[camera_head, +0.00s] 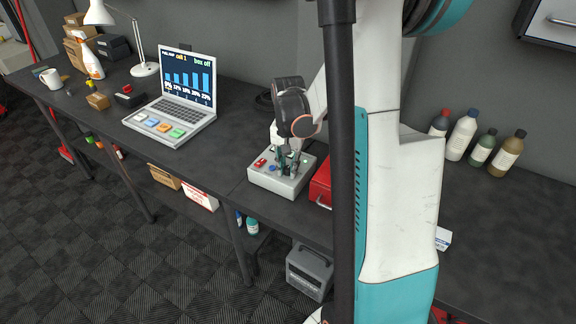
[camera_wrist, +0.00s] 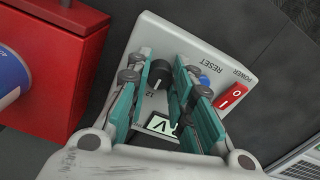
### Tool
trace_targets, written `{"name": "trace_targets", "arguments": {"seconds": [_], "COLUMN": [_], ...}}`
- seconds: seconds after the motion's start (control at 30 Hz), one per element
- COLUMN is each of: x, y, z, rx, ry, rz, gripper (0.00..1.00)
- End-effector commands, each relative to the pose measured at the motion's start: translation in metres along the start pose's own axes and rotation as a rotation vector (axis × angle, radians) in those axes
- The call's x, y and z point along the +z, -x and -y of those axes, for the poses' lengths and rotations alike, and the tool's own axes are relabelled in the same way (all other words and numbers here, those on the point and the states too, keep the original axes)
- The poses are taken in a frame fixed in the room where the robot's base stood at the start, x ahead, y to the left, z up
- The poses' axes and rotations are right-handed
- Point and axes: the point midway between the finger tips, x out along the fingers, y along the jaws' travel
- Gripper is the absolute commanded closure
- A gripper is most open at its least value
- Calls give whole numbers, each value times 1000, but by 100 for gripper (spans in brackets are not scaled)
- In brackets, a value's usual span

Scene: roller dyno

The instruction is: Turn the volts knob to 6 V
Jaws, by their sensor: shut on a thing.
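The grey-white power box (camera_head: 262,178) stands on the dark bench; it also fills the middle of the wrist view (camera_wrist: 150,30). Its black volts knob (camera_wrist: 159,70) has a white pointer line and the number 12 printed near it. My gripper (camera_wrist: 160,79) reaches down over the box with its teal fingers on both sides of the knob, shut on it. In the head view my gripper (camera_head: 287,164) hides the knob. A small display (camera_wrist: 161,125) shows a "V", its figures partly covered by my fingers. A blue reset button (camera_wrist: 204,80) and a red power switch (camera_wrist: 232,97) sit beside the fingers.
A red box (camera_head: 321,184) stands close to the power box; it also shows in the wrist view (camera_wrist: 72,75). A laptop (camera_head: 172,115) stands to the left. Several bottles (camera_head: 461,136) stand at the right back. Bare bench lies between laptop and power box.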

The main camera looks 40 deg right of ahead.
Motion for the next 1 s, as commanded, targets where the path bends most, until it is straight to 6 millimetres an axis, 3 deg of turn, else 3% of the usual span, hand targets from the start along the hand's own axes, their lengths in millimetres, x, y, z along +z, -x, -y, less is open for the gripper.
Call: {"name": "trace_targets", "arguments": {"seconds": [0.27,1.0], "x": [0,0], "y": [-1,0], "z": [0,-1], "rx": [0,0], "ry": [108,675], "rz": [1,1], "gripper": [100,100]}}
